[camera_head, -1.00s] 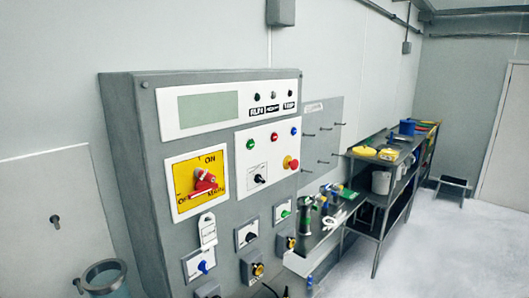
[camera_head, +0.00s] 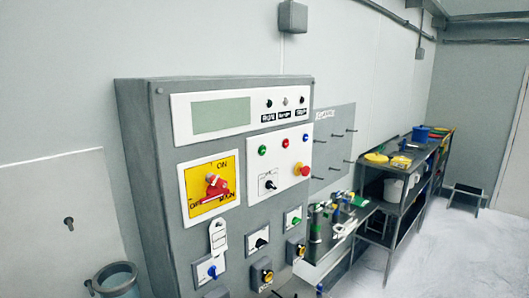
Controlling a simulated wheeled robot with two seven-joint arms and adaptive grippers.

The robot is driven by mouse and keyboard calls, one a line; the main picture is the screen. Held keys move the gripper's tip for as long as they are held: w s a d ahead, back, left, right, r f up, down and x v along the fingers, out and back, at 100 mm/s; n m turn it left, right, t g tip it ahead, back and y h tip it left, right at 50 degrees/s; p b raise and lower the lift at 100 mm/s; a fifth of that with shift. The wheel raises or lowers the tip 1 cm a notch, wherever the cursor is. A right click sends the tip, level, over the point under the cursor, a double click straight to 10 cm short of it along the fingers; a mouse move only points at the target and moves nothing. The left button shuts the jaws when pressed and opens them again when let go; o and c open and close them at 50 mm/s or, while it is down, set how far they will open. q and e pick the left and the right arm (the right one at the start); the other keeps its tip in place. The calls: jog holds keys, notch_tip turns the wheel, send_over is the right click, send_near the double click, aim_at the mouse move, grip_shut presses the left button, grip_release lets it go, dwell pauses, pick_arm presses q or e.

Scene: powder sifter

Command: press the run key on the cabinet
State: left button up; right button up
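The grey control cabinet (camera_head: 145,150) fills the middle of the view. At its top is a white panel with a blank display (camera_head: 221,114) and three small round keys: a green-tinted one (camera_head: 269,104), a pale one (camera_head: 285,101) and a dark one (camera_head: 300,100). Small black labels (camera_head: 284,115) sit under them; the left one may read RUN, but the lettering is too small to be sure. Below are a red main switch (camera_head: 217,187) on a yellow plate and a white panel with green, red and blue buttons and a red emergency knob (camera_head: 301,169). Neither gripper shows.
A white tag (camera_head: 218,237) hangs under the main switch. Several rotary switches sit on the cabinet's lower front. A bench with tools (camera_head: 325,262) and a dark shelf rack (camera_head: 402,205) stand to the right. A metal container (camera_head: 117,280) is at lower left.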

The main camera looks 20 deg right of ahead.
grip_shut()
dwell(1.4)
